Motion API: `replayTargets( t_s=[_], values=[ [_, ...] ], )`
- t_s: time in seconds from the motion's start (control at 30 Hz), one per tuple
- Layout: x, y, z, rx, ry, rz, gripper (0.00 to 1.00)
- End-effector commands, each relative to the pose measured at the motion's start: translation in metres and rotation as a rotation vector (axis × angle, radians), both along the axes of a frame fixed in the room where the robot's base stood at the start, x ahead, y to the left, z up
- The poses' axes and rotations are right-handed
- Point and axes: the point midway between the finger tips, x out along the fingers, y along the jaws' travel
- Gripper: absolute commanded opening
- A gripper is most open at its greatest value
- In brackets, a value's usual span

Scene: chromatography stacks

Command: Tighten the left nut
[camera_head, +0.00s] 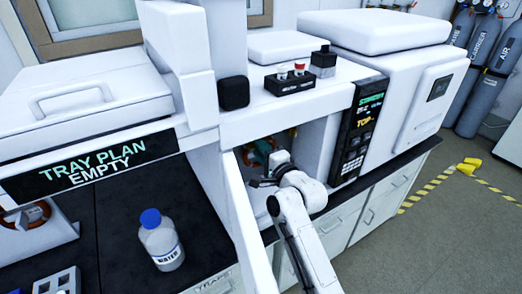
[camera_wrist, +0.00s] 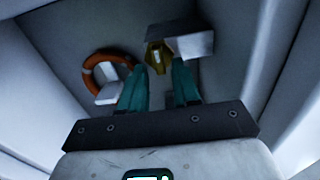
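A brass-coloured nut (camera_wrist: 157,56) shows in the wrist view, at the left end of a pale block (camera_wrist: 188,42) inside a white-walled bay (camera_head: 254,200). It is the only nut I can make out; I cannot tell which side it belongs to. My gripper (camera_wrist: 159,70) has two teal fingers spread apart with a gap between them. The nut appears just beyond the fingertips, in line with the gap; I cannot tell whether they touch. In the head view, my gripper (camera_head: 262,174) is inside the bay, and the nut cannot be made out there.
An orange ring (camera_wrist: 88,76) with a pale block (camera_wrist: 109,95) is left of the fingers. Bay walls stand close on both sides. A control panel (camera_head: 356,130) is right of the bay. A water bottle (camera_head: 161,242) stands on the dark counter at left.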

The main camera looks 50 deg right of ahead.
Motion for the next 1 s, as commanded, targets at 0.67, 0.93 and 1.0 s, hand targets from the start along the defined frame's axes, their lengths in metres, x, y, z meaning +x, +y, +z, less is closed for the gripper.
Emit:
replayTargets(
  t_s=[0.67, 0.93, 1.0],
  values=[
    [-0.05, 0.015, -0.003, -0.002, 0.001, 0.001, 0.37],
    [-0.091, 0.026, -0.002, -0.002, 0.001, 0.0, 0.37],
    [-0.097, 0.028, -0.001, -0.001, 0.0, 0.0, 0.37]
  ],
)
